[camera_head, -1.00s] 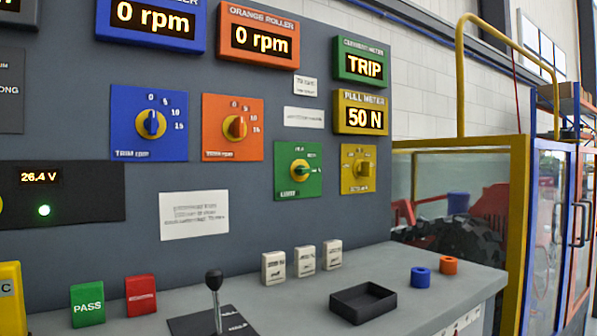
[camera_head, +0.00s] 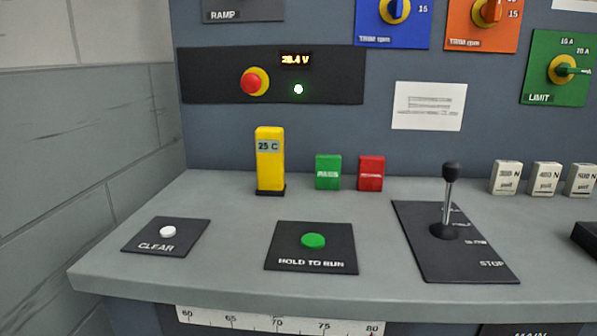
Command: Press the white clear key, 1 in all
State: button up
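The white clear key (camera_head: 168,231) is a small round white button on a black plate (camera_head: 140,237) marked CLEAR. The plate lies at the left end of the grey bench top, near its left edge. Nothing touches or covers the key. My gripper is not in this view.
To its right on the grey bench (camera_head: 220,212) are a green HOLD TO RUN button (camera_head: 313,241) and a black lever (camera_head: 449,190). A yellow 25 C block (camera_head: 270,160), a green block (camera_head: 328,171) and a red block (camera_head: 371,173) stand behind. The bench between the two button plates is clear.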

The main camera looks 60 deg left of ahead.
aim_at(167, 231)
jog(key=u, duration=2.85)
